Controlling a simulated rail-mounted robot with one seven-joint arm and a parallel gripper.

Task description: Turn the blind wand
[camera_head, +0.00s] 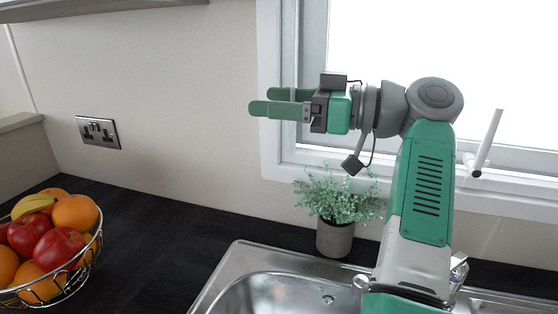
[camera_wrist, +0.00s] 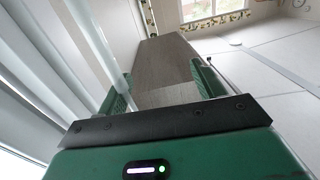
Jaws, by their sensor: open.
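My gripper (camera_head: 263,101) is open and points left, in front of the left window frame, above the potted plant. In the wrist view its two green fingers (camera_wrist: 157,78) stand apart with nothing between them. I cannot make out the blind wand for certain. In the wrist view a pale slanted strip (camera_wrist: 95,40) runs down towards the left finger; I cannot tell whether it is the wand or a frame edge. A short white rod (camera_head: 488,140) sits tilted at the right of the window in the head view, probably a window handle.
A potted plant (camera_head: 335,238) stands below my gripper, behind the steel sink (camera_head: 233,262). A fruit bowl (camera_head: 85,262) is on the dark worktop at left. A socket (camera_head: 97,132) is on the wall. A cupboard or shelf edge (camera_head: 100,8) overhangs at top left.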

